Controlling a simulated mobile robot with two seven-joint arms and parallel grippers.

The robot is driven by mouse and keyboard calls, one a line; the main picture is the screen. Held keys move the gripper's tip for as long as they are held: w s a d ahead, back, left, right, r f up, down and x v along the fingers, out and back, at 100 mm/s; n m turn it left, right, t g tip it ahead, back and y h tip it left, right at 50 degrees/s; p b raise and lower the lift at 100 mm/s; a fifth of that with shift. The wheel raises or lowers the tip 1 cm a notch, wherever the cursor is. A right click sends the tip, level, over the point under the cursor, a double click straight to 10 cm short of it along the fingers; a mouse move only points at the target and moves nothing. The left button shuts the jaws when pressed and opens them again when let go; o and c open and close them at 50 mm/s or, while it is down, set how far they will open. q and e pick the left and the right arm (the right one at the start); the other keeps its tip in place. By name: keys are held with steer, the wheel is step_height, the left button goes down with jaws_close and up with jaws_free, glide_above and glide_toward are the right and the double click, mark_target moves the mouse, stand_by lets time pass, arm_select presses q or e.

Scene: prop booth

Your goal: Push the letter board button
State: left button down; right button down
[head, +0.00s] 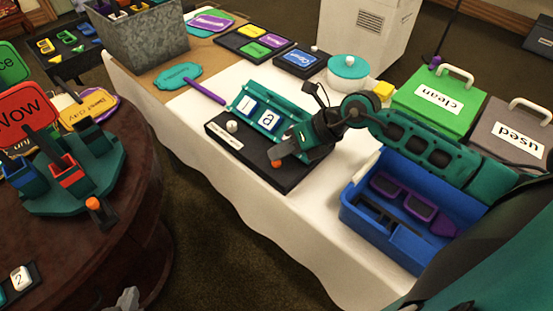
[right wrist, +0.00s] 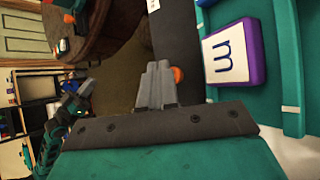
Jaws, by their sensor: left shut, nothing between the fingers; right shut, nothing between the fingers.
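The letter board has a dark base (head: 240,152) and a teal sloped rack (head: 272,104) with blue letter tiles, on the white-covered table. Its orange button (head: 277,163) is at the front edge of the base; a white knob (head: 231,126) is on the left. My right gripper (head: 280,152) is shut and empty, its tips close beside the button. In the right wrist view the button (right wrist: 178,75) shows just right of the shut fingertips (right wrist: 158,66); I cannot tell whether they touch. My left gripper (head: 127,297) is shut and empty, low at the bottom edge, away from the board.
A purple tile marked m (right wrist: 232,52) sits on the rack. A blue bin (head: 385,242) with glasses stands right of the board. Green (head: 432,105) and grey (head: 510,135) boxes stand behind it. A round brown table (head: 110,235) with signs is at left, across a floor gap.

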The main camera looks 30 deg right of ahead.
mark_target(281, 162)
stand_by(0.4)
steer(key=shift+f, duration=0.45)
steer(key=shift+r+p, duration=0.3)
steer(key=shift+r, duration=0.15)
step_height(281, 162, up, 6)
steer(key=p, duration=0.5)
steer(key=shift+p, duration=0.35)
